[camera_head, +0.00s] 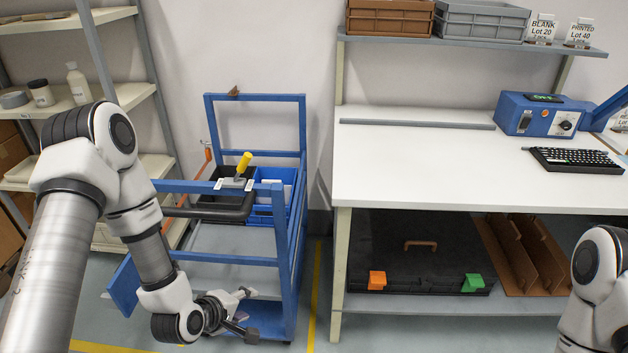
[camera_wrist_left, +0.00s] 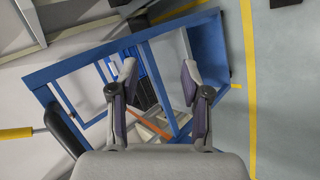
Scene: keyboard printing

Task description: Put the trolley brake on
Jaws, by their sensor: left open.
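The blue trolley (camera_head: 303,215) stands left of the white workbench, on the grey floor. A lever with a yellow handle (camera_head: 244,163) rises from a grey plate on its near top rail, leaning slightly right, between two small white labels. The handle also shows at the left edge of the left wrist view (camera_wrist_left: 16,133). My left gripper (camera_head: 238,312) is low in front of the trolley, well below the lever. In the left wrist view its fingers (camera_wrist_left: 160,75) are apart and empty, with the blue frame behind them. My right gripper is out of view; only part of that arm shows.
The trolley carries black and blue crates (camera_head: 262,214). A white workbench (camera_head: 420,180) with a blue machine (camera_head: 540,114) and a keyboard (camera_head: 576,160) stands to the right. Shelves (camera_head: 150,92) stand at the left. A yellow floor line (camera_head: 315,290) runs between trolley and bench.

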